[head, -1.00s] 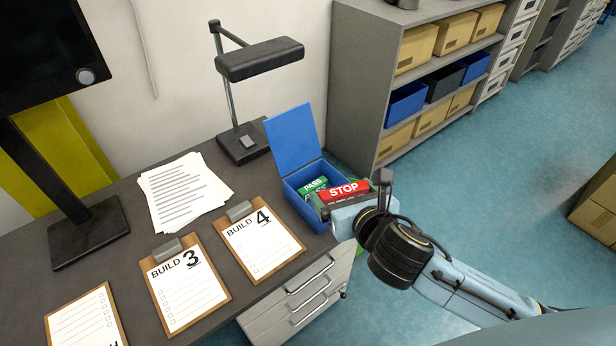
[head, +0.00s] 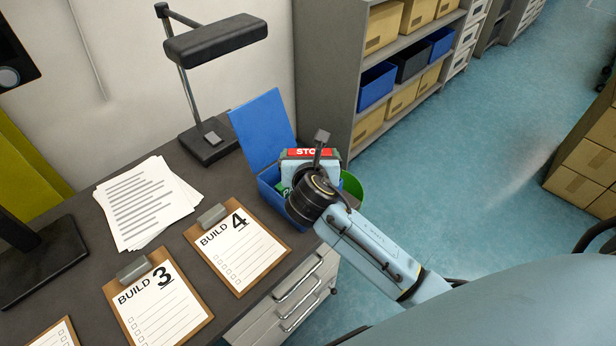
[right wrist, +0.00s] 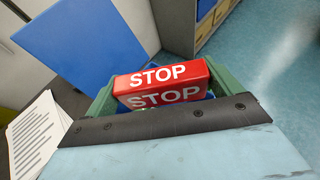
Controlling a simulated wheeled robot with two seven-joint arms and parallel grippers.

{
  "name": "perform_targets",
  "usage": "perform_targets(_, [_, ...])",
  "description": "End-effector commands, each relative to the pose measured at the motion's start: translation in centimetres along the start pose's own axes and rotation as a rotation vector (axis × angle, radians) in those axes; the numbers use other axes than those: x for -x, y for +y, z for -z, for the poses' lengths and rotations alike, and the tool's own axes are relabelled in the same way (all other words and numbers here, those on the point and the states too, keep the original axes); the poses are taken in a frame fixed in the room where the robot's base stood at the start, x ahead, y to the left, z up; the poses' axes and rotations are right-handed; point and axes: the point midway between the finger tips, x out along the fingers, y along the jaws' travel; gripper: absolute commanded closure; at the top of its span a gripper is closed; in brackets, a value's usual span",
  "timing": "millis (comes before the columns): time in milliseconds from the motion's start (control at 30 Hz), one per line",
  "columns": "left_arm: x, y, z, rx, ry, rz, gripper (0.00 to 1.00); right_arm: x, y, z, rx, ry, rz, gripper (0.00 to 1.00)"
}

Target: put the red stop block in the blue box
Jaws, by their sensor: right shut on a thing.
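The red stop block (head: 303,153), with white STOP lettering, is held in my right gripper (head: 310,155), which is shut on it. In the right wrist view the block (right wrist: 165,82) lies between two dark green fingers at its ends. The blue box (head: 268,196) stands at the table's right edge with its blue lid (head: 263,130) raised. In the head view the gripper and block overlap the box's back and right part; their height over it is hard to tell. My wrist hides much of the box's inside. My left gripper is not in view.
A green bin (head: 352,189) shows just right of the box. A desk lamp (head: 215,40) stands behind it. Papers (head: 140,205) and clipboards (head: 237,250) cover the table to the left.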

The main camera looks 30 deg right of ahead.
Motion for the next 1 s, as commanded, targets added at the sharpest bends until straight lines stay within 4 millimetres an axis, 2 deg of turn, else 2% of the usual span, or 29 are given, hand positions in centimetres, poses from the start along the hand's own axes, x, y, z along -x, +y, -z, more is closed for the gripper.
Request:
perform_targets(200, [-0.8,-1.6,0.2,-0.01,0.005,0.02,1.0,-0.7,0.0,1.8,0.0,0.001,0.0,0.32])
perform_targets(400, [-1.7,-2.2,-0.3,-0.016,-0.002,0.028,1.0,-1.7,0.0,4.1,0.0,0.0,-0.001,0.32])
perform_targets(633, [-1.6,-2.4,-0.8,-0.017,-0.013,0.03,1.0,-1.6,0.0,4.0,-0.001,-0.001,-0.002,0.32])
perform_targets(1000, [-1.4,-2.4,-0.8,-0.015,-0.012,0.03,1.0,-2.0,0.0,5.0,0.001,-0.001,-0.001,0.32])
